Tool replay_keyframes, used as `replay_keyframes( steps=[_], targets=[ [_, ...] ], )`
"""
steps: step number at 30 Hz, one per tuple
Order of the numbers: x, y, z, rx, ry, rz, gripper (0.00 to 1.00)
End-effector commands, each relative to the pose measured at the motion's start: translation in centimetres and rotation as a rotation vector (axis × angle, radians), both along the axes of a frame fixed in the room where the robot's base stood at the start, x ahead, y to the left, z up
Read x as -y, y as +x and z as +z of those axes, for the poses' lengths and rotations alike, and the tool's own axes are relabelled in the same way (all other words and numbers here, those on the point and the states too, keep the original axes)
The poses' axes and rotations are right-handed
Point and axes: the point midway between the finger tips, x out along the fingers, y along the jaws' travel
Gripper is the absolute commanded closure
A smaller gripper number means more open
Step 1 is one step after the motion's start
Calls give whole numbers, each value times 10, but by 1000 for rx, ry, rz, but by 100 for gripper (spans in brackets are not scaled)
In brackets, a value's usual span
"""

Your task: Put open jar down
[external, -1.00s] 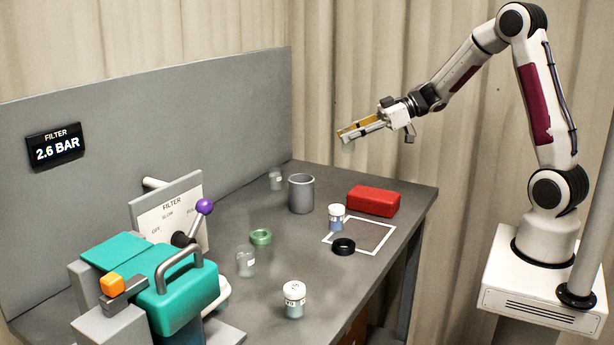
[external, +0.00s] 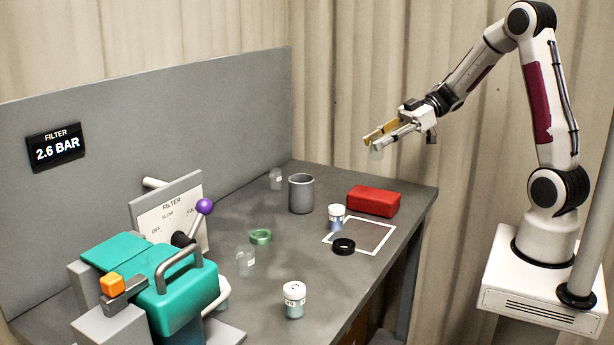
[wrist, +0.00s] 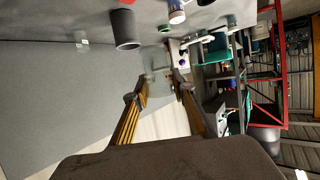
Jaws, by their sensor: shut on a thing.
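My gripper (external: 380,141) is shut on a clear glass jar (external: 376,153), held in the air well above the back of the bench. In the wrist view the jar (wrist: 154,60) sits between the tips of my gripper (wrist: 159,88); no lid shows on it. On the bench (external: 330,285), a white outlined square (external: 387,238) lies at the right. A white-lidded jar with blue contents (external: 336,218) stands at its left corner, and a black ring (external: 343,247) lies at its near edge.
A red box (external: 373,201) and a grey cup (external: 301,194) stand at the back. A green ring (external: 260,237), a lidded jar (external: 294,300) and clear jars (external: 246,263) (external: 276,180) stand around. The teal filter machine (external: 175,285) with its purple-knobbed lever fills the front left.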

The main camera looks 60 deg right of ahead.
Motion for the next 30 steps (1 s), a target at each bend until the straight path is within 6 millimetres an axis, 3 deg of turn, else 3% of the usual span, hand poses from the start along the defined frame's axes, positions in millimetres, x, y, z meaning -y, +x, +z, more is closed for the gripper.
replay_keyframes(
  steps=[8, 21, 30],
  targets=[
    [0, 0, -8, -2, 2, -1, 91],
    [0, 0, -57, -2, 2, -1, 91],
    [0, 1, -63, 1, 0, -2, 91]
  ],
)
